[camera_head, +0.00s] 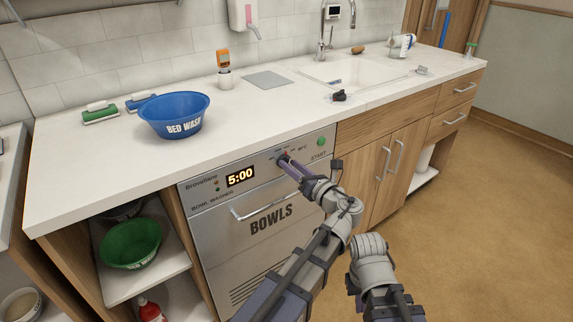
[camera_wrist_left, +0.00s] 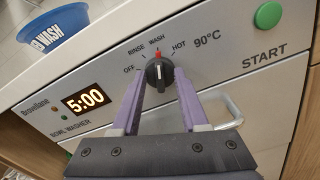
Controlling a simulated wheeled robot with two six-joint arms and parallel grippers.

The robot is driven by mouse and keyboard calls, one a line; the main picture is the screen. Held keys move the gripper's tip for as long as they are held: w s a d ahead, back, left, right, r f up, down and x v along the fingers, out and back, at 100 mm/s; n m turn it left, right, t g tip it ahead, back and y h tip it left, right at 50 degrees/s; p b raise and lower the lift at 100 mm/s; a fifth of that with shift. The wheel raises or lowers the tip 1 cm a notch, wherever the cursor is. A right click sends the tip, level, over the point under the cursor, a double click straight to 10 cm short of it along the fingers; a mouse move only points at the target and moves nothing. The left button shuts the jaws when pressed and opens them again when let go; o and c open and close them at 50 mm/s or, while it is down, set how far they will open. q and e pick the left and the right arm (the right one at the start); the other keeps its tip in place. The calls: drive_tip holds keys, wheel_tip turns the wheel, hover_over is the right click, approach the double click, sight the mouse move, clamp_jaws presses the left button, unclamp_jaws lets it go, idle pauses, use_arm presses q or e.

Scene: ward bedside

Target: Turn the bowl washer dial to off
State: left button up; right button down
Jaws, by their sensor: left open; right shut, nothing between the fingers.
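The bowl washer (camera_head: 262,235) is a steel-fronted machine under the counter, with a lit 5:00 display (camera_wrist_left: 86,102). Its black dial (camera_wrist_left: 159,75) shows in the left wrist view, below the labels OFF, RINSE, WASH and HOT. The dial's red mark points up, about at WASH. My left gripper (camera_head: 284,158) is at the control panel; its two purple fingers are open on either side of the dial. I cannot tell whether they touch it. In the head view the gripper hides most of the dial. My right arm shows at the lower right, but its gripper does not show.
A green START button (camera_wrist_left: 268,15) is right of the dial. The door handle (camera_wrist_left: 222,108) is below it. A blue BED WASH bowl (camera_head: 174,116) stands on the counter (camera_head: 90,170) above. A green bowl (camera_head: 130,245) is on the shelf at left. The floor at right is clear.

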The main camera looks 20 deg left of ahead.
use_arm(q)
clamp_jaws()
idle(0.8)
drive_tip(key=shift+s+a+f+n, duration=0.1)
drive_tip(key=shift+n, duration=3.85)
drive_tip(key=shift+s+a+n, duration=0.1)
drive_tip(key=shift+n, duration=3.85)
unclamp_jaws()
